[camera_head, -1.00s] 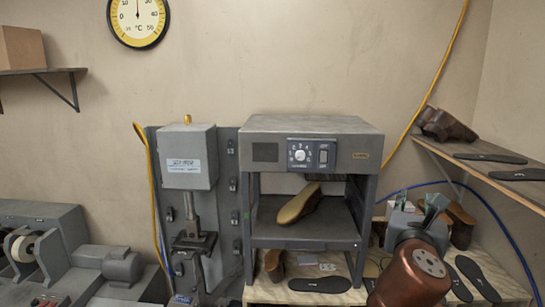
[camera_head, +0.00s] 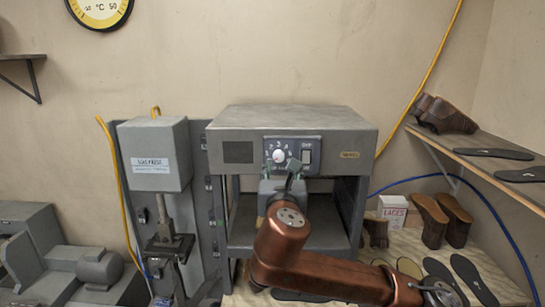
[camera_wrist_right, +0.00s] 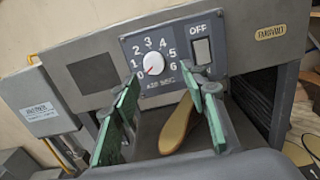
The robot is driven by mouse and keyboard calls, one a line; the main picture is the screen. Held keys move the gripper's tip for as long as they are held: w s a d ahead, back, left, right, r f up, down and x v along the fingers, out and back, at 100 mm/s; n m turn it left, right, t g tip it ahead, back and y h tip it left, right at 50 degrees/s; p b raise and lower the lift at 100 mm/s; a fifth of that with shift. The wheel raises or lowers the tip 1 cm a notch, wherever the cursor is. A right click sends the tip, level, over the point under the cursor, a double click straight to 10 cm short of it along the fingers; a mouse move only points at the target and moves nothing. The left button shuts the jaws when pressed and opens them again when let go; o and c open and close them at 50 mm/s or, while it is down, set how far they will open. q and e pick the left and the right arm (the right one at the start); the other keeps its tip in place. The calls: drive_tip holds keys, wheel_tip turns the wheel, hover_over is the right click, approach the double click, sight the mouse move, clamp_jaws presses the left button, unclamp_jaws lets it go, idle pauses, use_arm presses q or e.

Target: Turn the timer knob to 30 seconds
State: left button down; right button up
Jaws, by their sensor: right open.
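The timer knob (camera_head: 279,155) is a small white dial on the dark control panel at the front of the grey machine. In the right wrist view the knob (camera_wrist_right: 153,64) sits inside a ring of numbers from 0 to 6, with "x10 SEC" below. A red mark shows on the knob, too small to read its exact setting. My right gripper (camera_head: 281,176) is just below the panel, in front of it. In the wrist view its two green-padded fingers (camera_wrist_right: 165,97) are spread wide and empty, below and either side of the knob, apparently apart from it. My left gripper is out of view.
An OFF switch (camera_wrist_right: 202,51) is right of the knob. A shoe with a tan sole (camera_wrist_right: 177,125) lies in the machine's opening below. A grey press box (camera_head: 155,155) stands to the left. A shelf with shoes (camera_head: 447,115) is at the right.

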sight(278, 159)
drive_tip(key=w+p, duration=0.1)
drive_tip(key=w, duration=0.1)
drive_tip(key=w+a+p, duration=0.1)
drive_tip(key=w, duration=0.2)
drive_tip(key=shift+w, duration=0.2)
drive_tip(key=shift+d, duration=0.1)
drive_tip(key=shift+c, duration=0.6)
drive_tip(key=shift+w+f, duration=0.1)
drive_tip(key=c, duration=0.3)
clamp_jaws()
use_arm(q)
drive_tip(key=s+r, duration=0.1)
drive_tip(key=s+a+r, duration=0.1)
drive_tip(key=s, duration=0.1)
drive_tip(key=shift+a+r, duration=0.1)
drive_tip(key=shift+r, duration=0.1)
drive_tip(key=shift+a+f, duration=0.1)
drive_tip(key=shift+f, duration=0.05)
